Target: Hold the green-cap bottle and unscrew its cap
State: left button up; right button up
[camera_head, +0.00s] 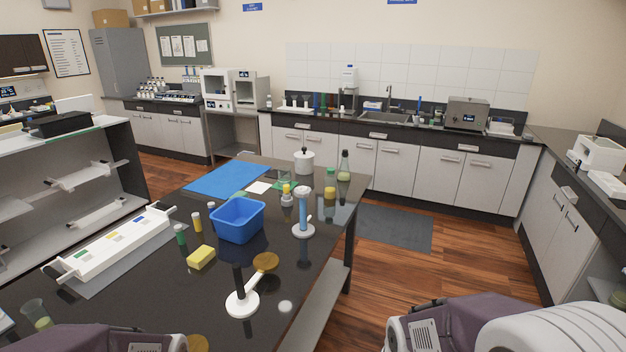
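A bottle with a green cap and amber contents (330,191) stands upright near the far right part of the black table. The cap appears to be on it. A smaller tube with a green top (180,236) stands at the left of the table, near the white rack. My left and right arms show only as links at the bottom left and bottom right edges. Neither gripper's fingers are in view, and both arms are well apart from the bottle.
The black table (150,290) holds a blue bin (238,220), a yellow sponge (201,257), a white stand with an amber disc (243,302), and a blue column on a round base (303,215). A flask (344,172) and white pot (304,161) stand close to the bottle.

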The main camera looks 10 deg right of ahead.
aim_at(330, 181)
jog(key=i+l+u, duration=0.35)
jog(key=i+l, duration=0.15)
jog(key=i+l+u, duration=0.3)
jog(key=l, duration=0.55)
jog(key=i+l+u, duration=0.35)
jog(key=l, duration=0.45)
jog(key=i+l+u, duration=0.2)
jog(key=l+u, duration=0.15)
jog(key=l, duration=0.55)
jog(key=i+l+u, duration=0.1)
jog(key=l+u, duration=0.25)
jog(key=l, duration=0.55)
jog(key=l+u, duration=0.3)
jog(key=l, duration=0.65)
